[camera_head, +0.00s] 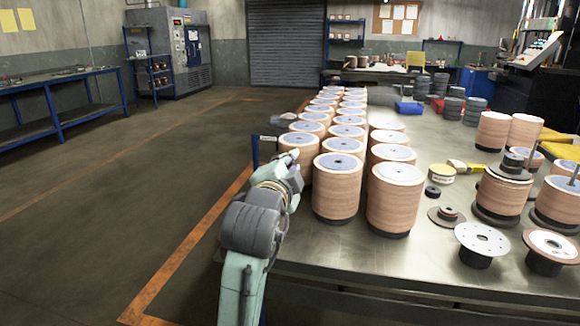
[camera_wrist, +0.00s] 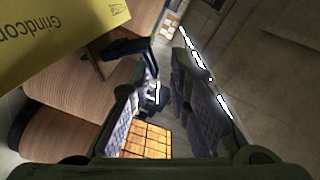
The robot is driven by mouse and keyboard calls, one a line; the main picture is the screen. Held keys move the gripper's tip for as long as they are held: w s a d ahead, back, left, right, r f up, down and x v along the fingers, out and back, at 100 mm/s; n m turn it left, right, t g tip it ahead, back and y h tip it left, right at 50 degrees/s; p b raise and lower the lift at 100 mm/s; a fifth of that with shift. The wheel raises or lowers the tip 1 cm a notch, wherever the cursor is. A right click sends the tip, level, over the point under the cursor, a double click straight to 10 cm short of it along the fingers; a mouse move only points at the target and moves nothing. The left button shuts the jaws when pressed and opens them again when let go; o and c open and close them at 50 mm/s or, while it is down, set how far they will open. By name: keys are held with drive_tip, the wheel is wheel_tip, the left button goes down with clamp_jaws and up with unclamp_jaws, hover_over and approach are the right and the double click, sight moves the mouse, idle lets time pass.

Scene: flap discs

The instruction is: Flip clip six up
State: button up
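My gripper (camera_head: 290,160) is at the left edge of the steel table, beside the near stacks of discs. Its fingertips are hard to make out in the head view. In the wrist view my gripper (camera_wrist: 167,75) is open, with a gap between its two ridged pads. A dark, bent bar (camera_wrist: 128,48) lies by the left fingertip, reaching towards the gap. It may be a clip; I cannot tell its number, or whether it touches the finger. A dark blue piece (camera_head: 255,152) stands beside my gripper at the table edge. No clip is clearly readable in the head view.
Rows of tan disc stacks (camera_head: 338,188) fill the table's left side, close to my gripper. A yellow box (camera_wrist: 50,35) and tan stacks (camera_wrist: 70,105) crowd the wrist view's left. Loose discs (camera_head: 482,240) lie at right. The floor (camera_head: 130,190) left is free.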

drive_tip(key=shift+o, duration=0.3)
drive_tip(key=shift+f, duration=0.15)
drive_tip(key=v, duration=0.7)
drive_tip(key=shift+s, duration=0.25)
